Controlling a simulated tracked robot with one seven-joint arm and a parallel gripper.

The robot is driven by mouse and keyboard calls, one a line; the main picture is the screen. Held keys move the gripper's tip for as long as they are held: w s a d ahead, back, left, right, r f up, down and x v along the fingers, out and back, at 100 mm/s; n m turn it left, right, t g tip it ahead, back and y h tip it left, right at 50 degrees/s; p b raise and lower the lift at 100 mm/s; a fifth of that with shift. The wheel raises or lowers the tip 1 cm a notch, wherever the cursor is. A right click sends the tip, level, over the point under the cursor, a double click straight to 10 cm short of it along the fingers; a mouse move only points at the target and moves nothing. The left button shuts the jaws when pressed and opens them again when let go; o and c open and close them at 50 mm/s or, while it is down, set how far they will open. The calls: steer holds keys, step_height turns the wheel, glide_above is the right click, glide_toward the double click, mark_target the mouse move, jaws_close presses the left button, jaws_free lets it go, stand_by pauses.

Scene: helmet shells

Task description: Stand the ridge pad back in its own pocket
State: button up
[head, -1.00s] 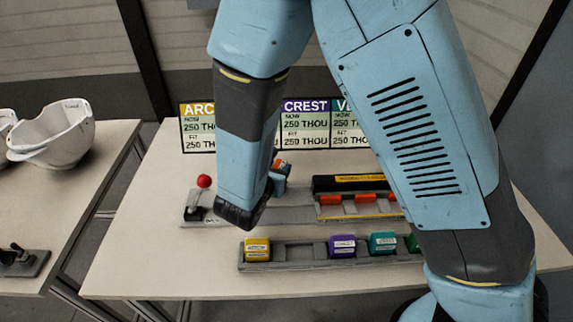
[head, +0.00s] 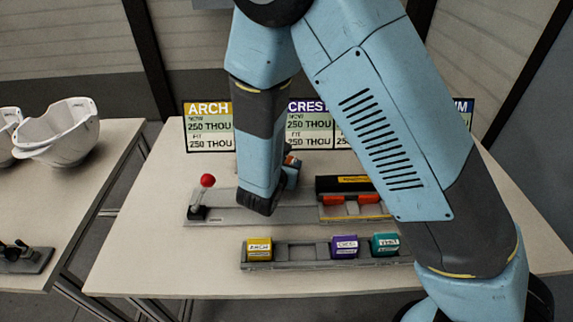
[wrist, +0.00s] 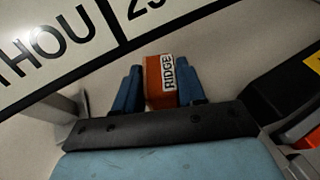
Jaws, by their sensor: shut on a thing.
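The ridge pad (wrist: 160,82) is an orange-red block with a white RIDGE label. My gripper (wrist: 162,88) is shut on it, with a blue finger on either side. In the head view my gripper (head: 292,170) is mostly hidden behind my arm, above the back fixture (head: 225,212); only a sliver of orange shows there. The front tray (head: 300,262) holds a yellow ARCH pad (head: 259,248), a purple CREST pad (head: 344,246) and a teal pad (head: 385,244). Between ARCH and CREST is an empty stretch of tray (head: 300,250). Which pocket is the ridge pad's own, I cannot tell.
A red-knobbed lever (head: 206,182) stands at the fixture's left end. A black block (head: 343,184) with a yellow label stands behind orange pieces (head: 368,199) on its right. Signs (head: 208,125) stand at the back. White helmet shells (head: 60,132) lie on the left table.

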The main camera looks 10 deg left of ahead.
steer(key=o, duration=1)
steer(key=shift+f, duration=0.1)
steer(key=shift+o, duration=0.2)
steer(key=v, duration=1.2)
